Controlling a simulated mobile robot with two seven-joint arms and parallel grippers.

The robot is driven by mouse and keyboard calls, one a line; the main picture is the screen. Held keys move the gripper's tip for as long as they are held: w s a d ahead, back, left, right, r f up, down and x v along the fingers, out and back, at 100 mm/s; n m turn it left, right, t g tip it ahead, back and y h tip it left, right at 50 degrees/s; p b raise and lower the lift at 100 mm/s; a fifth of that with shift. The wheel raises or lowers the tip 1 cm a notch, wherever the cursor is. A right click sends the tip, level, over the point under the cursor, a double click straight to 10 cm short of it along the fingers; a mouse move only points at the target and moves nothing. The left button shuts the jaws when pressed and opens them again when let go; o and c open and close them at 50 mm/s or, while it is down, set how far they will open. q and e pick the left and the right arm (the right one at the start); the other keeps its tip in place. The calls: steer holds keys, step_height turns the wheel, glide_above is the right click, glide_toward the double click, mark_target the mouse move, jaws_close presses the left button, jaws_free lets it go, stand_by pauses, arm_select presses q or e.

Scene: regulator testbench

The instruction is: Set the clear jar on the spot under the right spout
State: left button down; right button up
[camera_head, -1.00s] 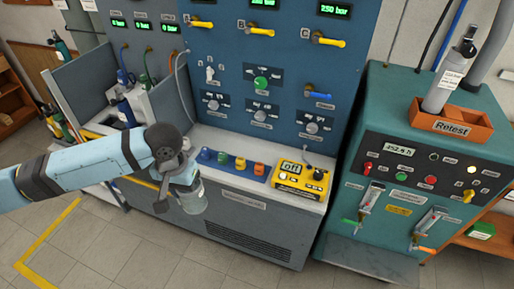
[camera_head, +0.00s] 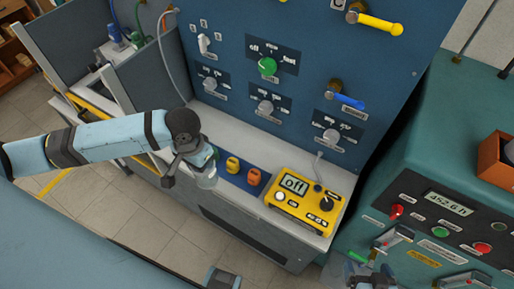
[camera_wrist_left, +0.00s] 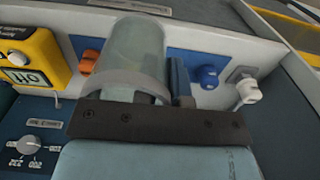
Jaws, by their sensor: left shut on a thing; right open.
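My left gripper (camera_head: 190,160) is shut on the clear jar (camera_head: 206,178) and holds it in front of the bench's pale ledge. The jar also shows in the left wrist view (camera_wrist_left: 137,48), see-through, with a pale band around it. My right gripper (camera_head: 298,281) shows only as fingertips at the bottom edge of the head view, spread apart and empty. The left spout (camera_head: 394,238) with its green handle is on the teal cabinet. The right spout (camera_head: 462,282) is cut off at the bottom edge. The spot under it is out of view.
A yellow box reading "off" (camera_head: 305,203) sits on the ledge beside colored connectors (camera_head: 254,177). The blue valve panel (camera_head: 290,30) rises behind. The teal cabinet (camera_head: 460,120) stands to the right, with an orange bin (camera_head: 494,160) on top. Tiled floor (camera_head: 115,212) is open in front.

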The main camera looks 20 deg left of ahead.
arm_select(q)
steer(key=w+d, duration=0.3)
steer(key=w, duration=1.7)
steer(key=f, duration=0.3)
steer(key=f+p, duration=0.1)
steer(key=shift+s+a+f, duration=0.15)
steer(key=shift+s+a, duration=0.05)
steer(key=shift+s, duration=0.05)
steer(key=shift+w+f, duration=0.15)
steer(key=shift+f, duration=0.6)
steer(key=shift+w+f, duration=0.1)
steer(key=shift+f, duration=0.6)
steer(key=shift+f, duration=0.15)
steer(key=c, duration=1.2)
jaws_free()
